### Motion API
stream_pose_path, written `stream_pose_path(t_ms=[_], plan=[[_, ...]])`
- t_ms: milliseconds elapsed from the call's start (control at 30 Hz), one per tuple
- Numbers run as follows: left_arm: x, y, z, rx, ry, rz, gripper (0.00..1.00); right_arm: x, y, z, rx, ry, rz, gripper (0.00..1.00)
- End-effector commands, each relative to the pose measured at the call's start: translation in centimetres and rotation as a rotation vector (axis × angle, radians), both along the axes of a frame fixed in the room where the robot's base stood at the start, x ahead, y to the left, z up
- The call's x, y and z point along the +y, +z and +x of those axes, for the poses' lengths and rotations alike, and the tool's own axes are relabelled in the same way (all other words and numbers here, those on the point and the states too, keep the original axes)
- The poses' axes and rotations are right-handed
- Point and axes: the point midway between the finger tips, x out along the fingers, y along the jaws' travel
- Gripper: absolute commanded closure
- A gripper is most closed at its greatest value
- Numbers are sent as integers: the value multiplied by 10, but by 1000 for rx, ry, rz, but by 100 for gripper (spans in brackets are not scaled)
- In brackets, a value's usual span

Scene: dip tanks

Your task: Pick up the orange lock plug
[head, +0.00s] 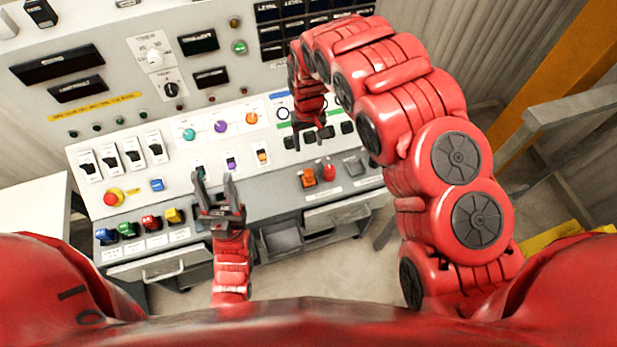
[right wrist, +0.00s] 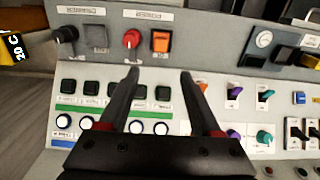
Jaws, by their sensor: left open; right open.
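An orange block-shaped part (head: 308,177) sits on the console's lower ledge, left of a red knob (head: 329,172). It also shows in the right wrist view (right wrist: 160,40), just beyond my fingertips. I cannot tell for certain that it is the lock plug. My right gripper (head: 311,136) is open and empty over the panel, behind the orange part in the head view; its two fingers show in the right wrist view (right wrist: 160,76). My left gripper (head: 213,180) is open and empty in front of the console, left of the orange part.
Blue (head: 107,236), green (head: 128,230), red (head: 151,222) and yellow (head: 174,215) parts line the ledge at left. A red emergency button (head: 111,199) stands above them. Toggles and coloured knobs crowd the sloping panel. A grey rail (head: 570,108) stands at right.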

Motion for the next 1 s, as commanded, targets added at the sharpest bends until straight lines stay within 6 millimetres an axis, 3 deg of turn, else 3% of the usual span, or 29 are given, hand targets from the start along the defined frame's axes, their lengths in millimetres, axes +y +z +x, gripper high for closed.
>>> stream_pose_path(t_ms=[433, 533, 600, 1000], plan=[[0, -83, 0, 0, 0, 0, 50, 0, -85, 0, -2, -1, 2, 35], [0, -83, 0, 0, 0, 0, 50, -2, -105, -1, 3, -2, 1, 35], [0, -70, 0, 0, 0, 0, 50, 1, -106, -1, 0, 0, 4, 35], [0, -51, 0, 0, 0, 0, 50, 1, -135, -4, 0, 0, 3, 35]])
